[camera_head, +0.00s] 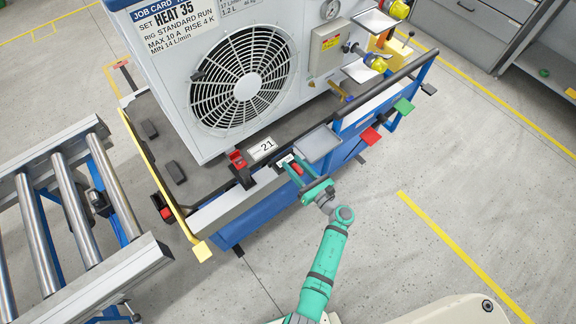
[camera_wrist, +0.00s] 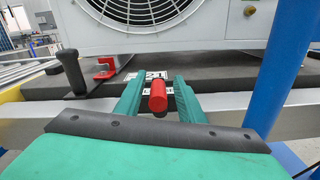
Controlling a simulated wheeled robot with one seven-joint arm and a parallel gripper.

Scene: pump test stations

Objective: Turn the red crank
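The red crank's knob (camera_head: 297,168) sits at the front edge of the blue-framed station, below the label 21. In the wrist view the red knob (camera_wrist: 157,97) stands between the two green fingers of my gripper (camera_wrist: 158,88), with a narrow gap visible on each side. In the head view my gripper (camera_head: 295,172) reaches in from the front around the knob. Its fingers are apart and I see no firm contact. The crank's arm and pivot are mostly hidden behind the knob and fingers.
A heat pump unit (camera_head: 225,75) with a fan stands on the station. A red clamp (camera_head: 237,159) and a black upright lever (camera_wrist: 70,70) are left of my gripper. A grey tray (camera_head: 318,144) and a blue post (camera_wrist: 280,70) are close on the right. A roller conveyor (camera_head: 75,205) stands left.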

